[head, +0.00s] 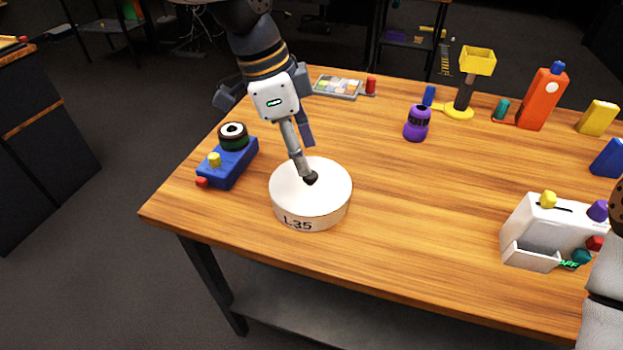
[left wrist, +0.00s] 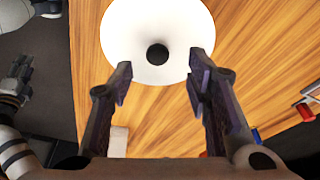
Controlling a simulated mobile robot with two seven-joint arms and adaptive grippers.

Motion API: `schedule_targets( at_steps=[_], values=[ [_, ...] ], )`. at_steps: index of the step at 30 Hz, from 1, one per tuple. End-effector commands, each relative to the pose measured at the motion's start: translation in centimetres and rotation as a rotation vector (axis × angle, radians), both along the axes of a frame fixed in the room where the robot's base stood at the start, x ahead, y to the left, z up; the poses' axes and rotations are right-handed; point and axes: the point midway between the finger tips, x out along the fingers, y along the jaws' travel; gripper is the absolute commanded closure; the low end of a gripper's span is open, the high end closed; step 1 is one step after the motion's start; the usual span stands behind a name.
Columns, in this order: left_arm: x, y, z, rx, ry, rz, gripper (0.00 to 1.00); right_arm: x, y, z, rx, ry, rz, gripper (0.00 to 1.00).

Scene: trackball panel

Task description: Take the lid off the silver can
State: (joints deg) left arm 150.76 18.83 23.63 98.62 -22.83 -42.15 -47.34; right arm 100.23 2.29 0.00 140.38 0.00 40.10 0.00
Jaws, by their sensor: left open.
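The can (head: 310,212) is a wide, low, pale round can marked "L35" at the front left of the wooden table. Its white lid (head: 295,180) has a small dark knob (head: 311,178). The lid (left wrist: 130,30) and knob (left wrist: 157,54) also show in the left wrist view. My left gripper (head: 307,160) is open and empty above the lid, pointing down. In the left wrist view its fingertips (left wrist: 161,68) lie on either side of the knob, which shows slightly beyond them. Whether a finger touches the lid is unclear.
A blue block with controls (head: 233,165) stands left of the can. A purple jar (head: 417,123) and yellow stand (head: 460,110) are behind to the right. A white panel box (head: 545,225) stands at right. The table's middle is clear.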

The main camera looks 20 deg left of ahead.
Motion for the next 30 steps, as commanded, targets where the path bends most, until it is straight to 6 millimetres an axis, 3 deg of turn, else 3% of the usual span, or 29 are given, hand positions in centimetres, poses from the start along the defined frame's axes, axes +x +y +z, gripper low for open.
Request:
schedule_targets(
  at_steps=[6,14,20,30],
  values=[
    [0.1,-1.1,-3.9,0.001,0.003,0.0,0.55,-0.2,0.0,-0.2,0.0,0.007,0.0,0.6],
    [0.2,-1.3,-4.3,0.0,-0.002,0.001,0.55,-0.2,0.0,-0.2,0.0,0.007,0.0,0.6],
    [0.2,-1.3,-4.3,0.0,-0.002,0.001,0.98,-0.2,0.0,-0.2,0.0,0.007,0.0,0.6],
    [0.2,-1.3,-4.3,0.0,-0.002,0.001,1.0,-0.2,0.0,-0.2,0.0,0.007,0.0,0.6]
  ],
)
